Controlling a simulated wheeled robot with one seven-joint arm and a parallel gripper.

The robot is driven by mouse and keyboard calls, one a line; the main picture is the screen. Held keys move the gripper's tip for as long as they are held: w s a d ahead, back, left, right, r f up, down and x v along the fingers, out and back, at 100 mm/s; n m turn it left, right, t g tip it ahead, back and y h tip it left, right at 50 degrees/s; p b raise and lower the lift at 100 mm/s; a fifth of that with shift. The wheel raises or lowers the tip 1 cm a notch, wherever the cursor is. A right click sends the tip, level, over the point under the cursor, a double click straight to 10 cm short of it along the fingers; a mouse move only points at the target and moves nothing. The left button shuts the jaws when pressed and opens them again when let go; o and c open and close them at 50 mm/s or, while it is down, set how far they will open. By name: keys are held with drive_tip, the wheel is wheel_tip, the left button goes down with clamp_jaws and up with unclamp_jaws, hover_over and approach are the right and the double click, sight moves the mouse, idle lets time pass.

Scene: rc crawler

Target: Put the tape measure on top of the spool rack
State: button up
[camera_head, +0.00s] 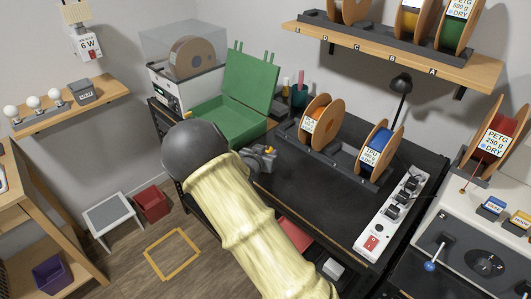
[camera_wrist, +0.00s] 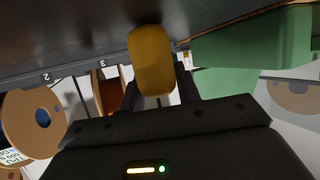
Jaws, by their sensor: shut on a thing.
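The yellow tape measure (camera_wrist: 152,60) is between the two dark fingers of my gripper (camera_wrist: 157,88) in the wrist view, and the gripper is shut on it. In the head view, a small grey and yellow shape (camera_head: 262,159) shows beside my sleeved arm, over the left part of the black bench; the arm hides much around it. A dark spool rack (camera_head: 342,156) stands on the bench to its right, holding an orange spool (camera_head: 315,122) and a blue spool (camera_head: 379,148) with a gap between them. Another dark rack (camera_head: 386,36) with spools sits on the wall shelf.
An open green case (camera_head: 246,83) stands behind the gripper, beside a filament box (camera_head: 183,58). A black lamp (camera_head: 400,85) rises behind the bench rack. A white power strip (camera_head: 393,216) lies along the bench's right side. The middle of the bench (camera_head: 325,195) is bare.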

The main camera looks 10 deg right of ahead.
drive_tip(key=shift+r, duration=0.1)
drive_tip(key=o, duration=1.1)
drive_tip(key=shift+c, duration=0.2)
drive_tip(key=v, duration=1.2)
drive_tip(key=shift+s, duration=0.1)
